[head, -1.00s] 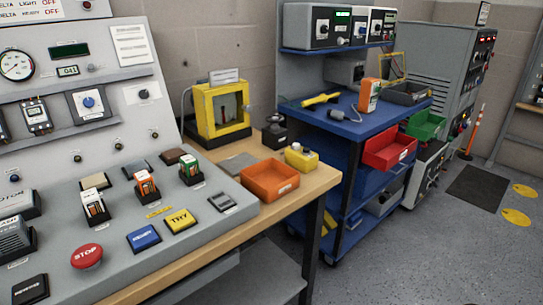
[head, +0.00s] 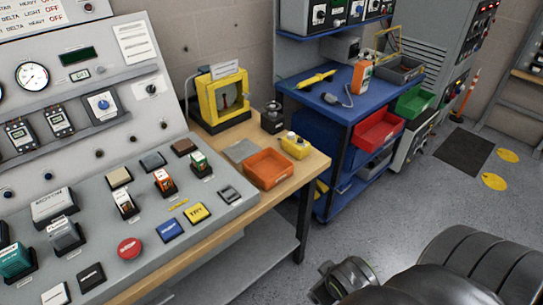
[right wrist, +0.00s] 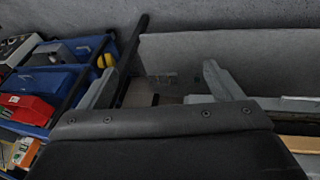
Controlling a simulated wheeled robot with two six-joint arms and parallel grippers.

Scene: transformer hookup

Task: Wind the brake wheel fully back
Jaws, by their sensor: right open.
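I cannot pick out a brake wheel for certain in either view. A sloped grey console (head: 232,208) fills the left of the head view, with meters, a blue-knobbed selector (head: 103,104), a red STOP button (head: 129,248), and blue (head: 169,230) and yellow TRY (head: 197,213) buttons. My right gripper (right wrist: 160,70) is open and empty in the right wrist view, its two grey fingers apart before a grey panel. My right arm shows dark at the bottom right of the head view, above the floor. My left gripper is out of view.
An orange tray (head: 268,169), a yellow button box (head: 295,145) and a yellow-framed case (head: 222,98) stand on the wooden bench. A blue trolley (head: 345,112) with red (head: 378,130) and green (head: 414,101) bins stands behind. Grey floor (head: 420,195) is open at right.

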